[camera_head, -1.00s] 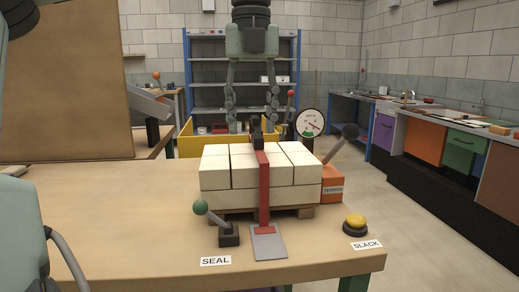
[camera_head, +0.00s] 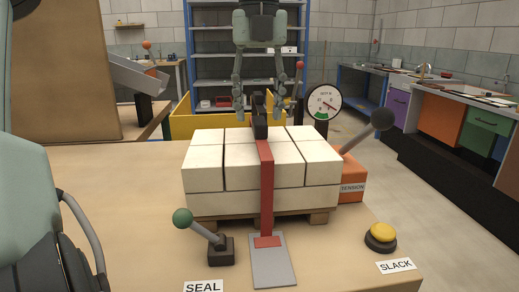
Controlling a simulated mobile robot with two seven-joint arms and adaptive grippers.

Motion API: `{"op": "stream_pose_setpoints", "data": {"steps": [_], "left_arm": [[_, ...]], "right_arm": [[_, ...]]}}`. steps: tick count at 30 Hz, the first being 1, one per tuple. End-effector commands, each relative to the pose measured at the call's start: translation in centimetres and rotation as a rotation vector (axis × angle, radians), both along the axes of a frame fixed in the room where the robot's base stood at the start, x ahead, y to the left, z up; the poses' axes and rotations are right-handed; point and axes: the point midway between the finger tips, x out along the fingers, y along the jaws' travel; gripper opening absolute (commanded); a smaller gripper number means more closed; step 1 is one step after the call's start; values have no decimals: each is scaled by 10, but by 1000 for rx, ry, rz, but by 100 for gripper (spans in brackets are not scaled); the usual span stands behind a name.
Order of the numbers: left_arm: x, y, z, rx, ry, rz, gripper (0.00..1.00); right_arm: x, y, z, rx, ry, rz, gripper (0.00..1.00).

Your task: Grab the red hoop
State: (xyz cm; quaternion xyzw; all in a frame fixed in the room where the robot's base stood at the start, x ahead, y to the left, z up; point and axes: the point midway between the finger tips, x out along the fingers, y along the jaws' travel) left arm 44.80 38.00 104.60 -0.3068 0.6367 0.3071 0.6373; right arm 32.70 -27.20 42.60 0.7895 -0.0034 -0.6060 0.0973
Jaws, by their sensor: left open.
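The red hoop (camera_head: 266,190) is a flat band running upright down the front of a block of pale bricks (camera_head: 215,172). Its far side is hidden by the bricks. A dark piece (camera_head: 259,125) stands at the hoop's top. My left gripper (camera_head: 262,108) points down at the top middle, its fingers spread apart, with the dark piece between the fingertips in the picture. It seems to hold nothing; I cannot tell whether it touches the hoop. More of my left arm (camera_head: 25,185) fills the left edge. My right gripper is not in view.
A green-knobbed SEAL lever (camera_head: 204,230) and a grey plate (camera_head: 272,268) are in front of the bricks. A yellow SLACK button (camera_head: 382,232), an orange TENSION box (camera_head: 350,187) with a lever and a gauge (camera_head: 323,103) are at right. The table's (camera_head: 130,210) left part is clear.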

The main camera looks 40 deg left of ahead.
Motion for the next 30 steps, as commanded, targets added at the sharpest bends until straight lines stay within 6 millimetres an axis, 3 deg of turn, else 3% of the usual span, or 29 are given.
{"op": "stream_pose_setpoints", "data": {"steps": [7,16,27,30], "left_arm": [[-3,-3,-36,-2,2,-2,45],[-3,-3,-41,-1,1,0,45],[-3,-3,-40,-1,0,0,0],[-3,-3,-40,-1,0,0,0]], "right_arm": [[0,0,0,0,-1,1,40],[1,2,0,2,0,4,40],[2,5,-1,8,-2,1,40],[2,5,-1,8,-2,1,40]]}}
